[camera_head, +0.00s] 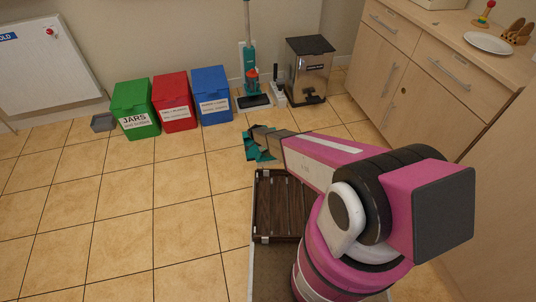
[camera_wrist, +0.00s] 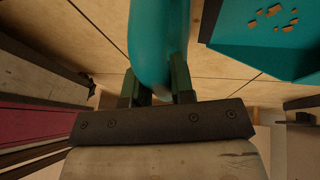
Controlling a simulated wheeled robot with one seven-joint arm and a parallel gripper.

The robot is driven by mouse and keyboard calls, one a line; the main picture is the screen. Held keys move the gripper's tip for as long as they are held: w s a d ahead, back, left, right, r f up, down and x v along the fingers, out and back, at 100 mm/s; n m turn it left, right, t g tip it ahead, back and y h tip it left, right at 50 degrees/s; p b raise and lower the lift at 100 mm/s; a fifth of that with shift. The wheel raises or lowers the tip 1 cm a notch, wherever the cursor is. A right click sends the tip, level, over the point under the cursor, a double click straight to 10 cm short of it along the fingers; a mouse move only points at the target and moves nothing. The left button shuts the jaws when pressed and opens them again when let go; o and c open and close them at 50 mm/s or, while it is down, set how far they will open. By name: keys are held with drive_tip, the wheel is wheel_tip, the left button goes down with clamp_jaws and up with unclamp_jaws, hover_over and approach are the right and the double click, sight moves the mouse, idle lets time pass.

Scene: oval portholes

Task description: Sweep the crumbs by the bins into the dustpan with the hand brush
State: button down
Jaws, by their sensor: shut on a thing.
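My gripper (camera_wrist: 157,88) is shut on the teal handle of the hand brush (camera_wrist: 155,40), with a finger on each side of it in the wrist view. The teal dustpan (camera_wrist: 245,52) lies at the upper right of that view, beside the brush and apart from the handle. Several orange-brown crumbs (camera_wrist: 272,18) show on the dustpan's surface. In the head view my gripper (camera_head: 262,138) is low over the floor in front of the bins, with teal parts (camera_head: 255,150) around it; the brush and pan are hard to tell apart there. The brush's bristles are hidden.
A green bin (camera_head: 135,107), a red bin (camera_head: 172,102) and a blue bin (camera_head: 211,95) stand along the wall. Cabinets (camera_head: 420,65) line the right. Tiled floor is clear at left.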

drive_tip(key=shift+w, duration=0.2)
drive_tip(key=shift+w+a+f, duration=0.1)
drive_tip(key=shift+w, duration=0.15)
drive_tip(key=shift+w, duration=0.1)
drive_tip(key=shift+w+a, duration=0.1)
drive_tip(key=shift+w, duration=0.25)
drive_tip(key=s+d+r, duration=0.2)
drive_tip(key=s+r, duration=0.5)
drive_tip(key=s, duration=0.5)
drive_tip(key=shift+d, duration=0.25)
drive_tip(key=shift+w+r, duration=0.1)
drive_tip(key=shift+r, duration=0.05)
